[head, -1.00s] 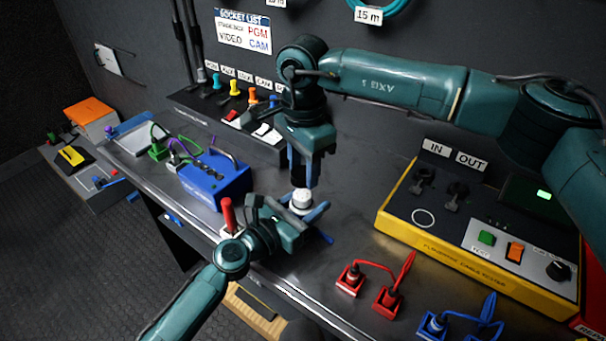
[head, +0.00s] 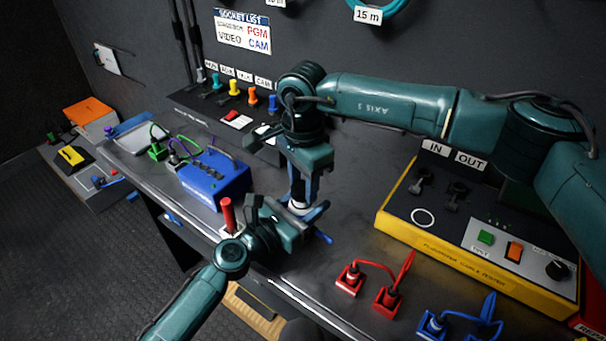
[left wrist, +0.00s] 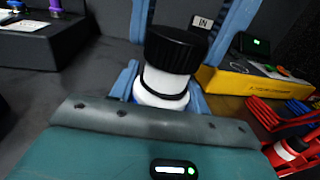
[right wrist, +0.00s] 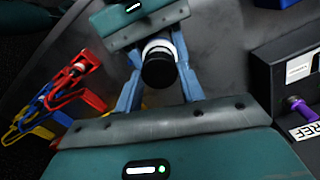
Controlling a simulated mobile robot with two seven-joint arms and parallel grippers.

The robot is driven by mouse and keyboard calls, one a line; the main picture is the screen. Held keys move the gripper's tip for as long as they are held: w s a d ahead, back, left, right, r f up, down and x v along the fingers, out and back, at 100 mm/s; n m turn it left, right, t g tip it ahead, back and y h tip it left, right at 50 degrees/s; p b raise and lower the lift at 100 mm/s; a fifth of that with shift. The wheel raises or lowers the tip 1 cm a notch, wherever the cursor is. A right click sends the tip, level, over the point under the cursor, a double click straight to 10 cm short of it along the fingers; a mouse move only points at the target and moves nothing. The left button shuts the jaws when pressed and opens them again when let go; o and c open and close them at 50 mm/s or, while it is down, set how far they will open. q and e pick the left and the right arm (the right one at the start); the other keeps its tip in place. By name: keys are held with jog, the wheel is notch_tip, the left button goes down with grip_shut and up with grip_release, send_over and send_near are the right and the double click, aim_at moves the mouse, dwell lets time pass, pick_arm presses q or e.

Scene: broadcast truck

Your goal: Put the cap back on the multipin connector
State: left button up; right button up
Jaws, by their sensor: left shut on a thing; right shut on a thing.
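The multipin connector is a white round body with a thin black ring (left wrist: 163,88). My left gripper (head: 302,214) is shut on it and holds it upright above the bench. The cap is black and ribbed (left wrist: 176,50), and it also shows end-on in the right wrist view (right wrist: 159,71). My right gripper (head: 299,196) points down from above, shut on the cap. The cap is in line with the connector, right over its white top, with no clear gap in the left wrist view. Whether it is fully seated I cannot tell. In the head view the fingers mostly hide the cap.
A yellow cable tester (head: 470,240) stands to the right. Red (head: 385,297) and blue (head: 432,322) plugs sit at the front. A blue box (head: 215,180) and an upright red handle (head: 227,214) are to the left. A panel with coloured plugs (head: 235,120) is behind.

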jog(key=shift+f, duration=0.65)
dwell(0.5)
